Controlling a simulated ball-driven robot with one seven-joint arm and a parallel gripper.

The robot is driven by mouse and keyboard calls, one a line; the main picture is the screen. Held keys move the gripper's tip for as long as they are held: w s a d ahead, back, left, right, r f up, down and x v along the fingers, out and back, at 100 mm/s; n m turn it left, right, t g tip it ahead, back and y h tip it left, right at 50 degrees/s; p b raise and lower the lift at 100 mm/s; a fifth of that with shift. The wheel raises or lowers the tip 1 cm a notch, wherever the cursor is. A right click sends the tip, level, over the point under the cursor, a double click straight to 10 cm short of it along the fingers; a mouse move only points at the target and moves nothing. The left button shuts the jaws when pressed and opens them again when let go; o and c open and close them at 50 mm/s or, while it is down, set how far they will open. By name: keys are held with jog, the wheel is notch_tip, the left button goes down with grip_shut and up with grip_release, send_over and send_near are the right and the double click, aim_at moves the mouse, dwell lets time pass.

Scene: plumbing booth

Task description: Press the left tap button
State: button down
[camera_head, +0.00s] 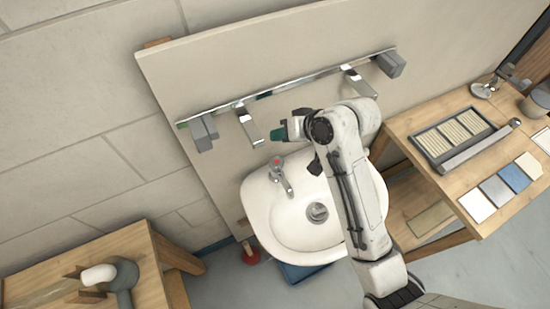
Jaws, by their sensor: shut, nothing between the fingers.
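A chrome bar (290,84) runs across the wall panel above the sink. A left chrome tap (249,124) and a right chrome tap (358,82) stick out from it. A separate small button on the left tap cannot be made out. My gripper (276,134) is shut and empty, its dark teal tip pointing left, close to the right of the left tap's outer end in the picture. I cannot tell whether they touch. A chrome basin tap (281,178) with a red mark stands on the sink rim below the gripper.
The white sink (262,222) is below, partly hidden by my arm. Grey blocks sit near the bar's left end (204,133) and right end (391,65). A wooden table (440,180) with a tray and tiles stands right; another wooden table (135,243) stands lower left.

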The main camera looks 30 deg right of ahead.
jog(key=shift+f, duration=0.1)
jog(key=b, duration=0.8)
send_over(280, 163)
notch_tip(280, 163, down, 7)
jog(key=shift+w+r, duration=0.1)
jog(key=shift+f, duration=0.95)
jog(key=shift+f, duration=0.15)
dwell(0.8)
jog(key=shift+f, duration=0.25)
jog(key=shift+f+b, duration=0.35)
jog(key=shift+f, duration=0.35)
dwell(0.9)
jog(key=shift+r, duration=0.1)
jog(key=shift+r+p, duration=1.05)
jog(key=shift+p, duration=0.25)
